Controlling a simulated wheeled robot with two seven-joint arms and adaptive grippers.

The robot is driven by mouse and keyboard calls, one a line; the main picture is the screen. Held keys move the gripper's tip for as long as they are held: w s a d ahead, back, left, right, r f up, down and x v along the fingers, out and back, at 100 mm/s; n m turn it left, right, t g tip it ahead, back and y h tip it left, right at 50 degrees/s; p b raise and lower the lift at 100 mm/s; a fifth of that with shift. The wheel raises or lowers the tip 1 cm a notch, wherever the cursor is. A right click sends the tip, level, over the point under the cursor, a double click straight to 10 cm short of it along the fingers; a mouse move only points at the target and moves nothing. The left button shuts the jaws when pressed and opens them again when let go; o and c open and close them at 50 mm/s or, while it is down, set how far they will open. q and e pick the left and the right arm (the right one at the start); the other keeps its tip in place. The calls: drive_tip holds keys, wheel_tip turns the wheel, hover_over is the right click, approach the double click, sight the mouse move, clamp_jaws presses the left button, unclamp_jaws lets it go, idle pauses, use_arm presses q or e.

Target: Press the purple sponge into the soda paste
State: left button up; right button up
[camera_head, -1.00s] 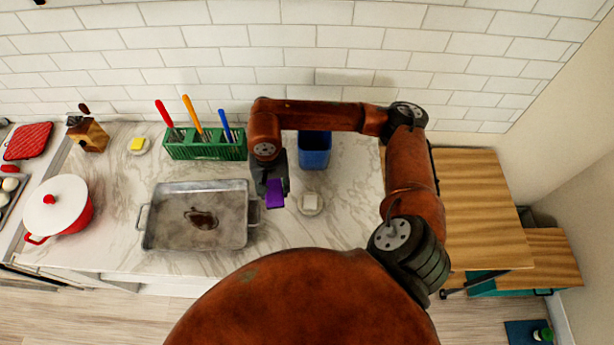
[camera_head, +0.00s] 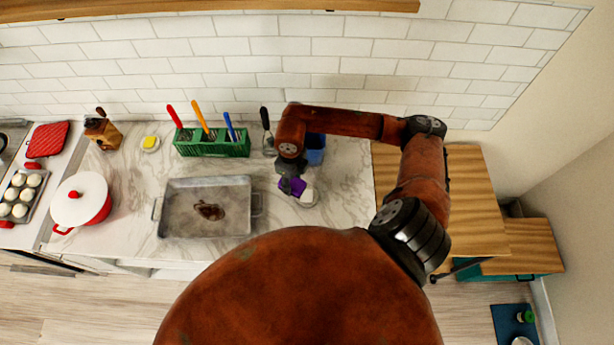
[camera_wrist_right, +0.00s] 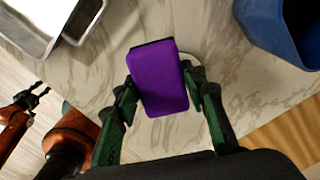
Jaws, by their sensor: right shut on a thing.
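My right gripper (camera_head: 291,186) is shut on the purple sponge (camera_wrist_right: 160,80), holding it by its sides. In the head view the sponge (camera_head: 299,185) is just left of and partly over the white soda paste (camera_head: 308,195) on a small round dish (camera_head: 315,202). I cannot tell whether sponge and paste touch. In the right wrist view the sponge hides the paste, and only the dish's pale rim (camera_wrist_right: 189,57) shows behind it. My left gripper (camera_wrist_right: 33,100) shows small at the left of the wrist view, fingers apart and empty; it is outside the head view.
A metal pan (camera_head: 164,226) with a dark stain (camera_head: 209,210) stands left of the dish. A blue bin (camera_head: 316,150) and a green utensil holder (camera_head: 213,147) stand behind. A red pot (camera_head: 80,201) is far left. Bare marble (camera_head: 345,170) lies to the right.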

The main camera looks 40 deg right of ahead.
sight(306, 182)
drive_tip(key=m+p, duration=0.1)
drive_tip(key=m, duration=0.1)
drive_tip(key=s+d+m+p, duration=0.1)
drive_tip(key=m, duration=0.1)
drive_tip(key=d+m, duration=0.1)
drive_tip(key=m, duration=0.1)
drive_tip(key=shift+s+r+m+p, duration=0.25)
drive_tip(key=shift+m+p, duration=0.15)
drive_tip(key=m+p, duration=0.1)
drive_tip(key=m, duration=0.1)
drive_tip(key=s+d+m+p, duration=0.1)
drive_tip(key=m, duration=0.1)
drive_tip(key=shift+d+m, duration=0.2)
drive_tip(key=shift+m, duration=0.2)
drive_tip(key=shift+s+d+f+m, duration=0.1)
drive_tip(key=shift+s+d+m, duration=0.15)
drive_tip(key=shift+m, duration=0.55)
drive_tip(key=shift+f, duration=0.25)
drive_tip(key=shift+f+b, duration=0.45)
drive_tip(key=shift+f, duration=0.45)
use_arm(q)
drive_tip(key=shift+s+r+b, duration=0.1)
drive_tip(key=shift+r+b, duration=1.05)
drive_tip(key=shift+b, duration=0.05)
use_arm(e)
drive_tip(key=shift+f, duration=1.95)
use_arm(q)
drive_tip(key=shift+f+b, duration=0.5)
use_arm(e)
drive_tip(key=shift+f, duration=0.55)
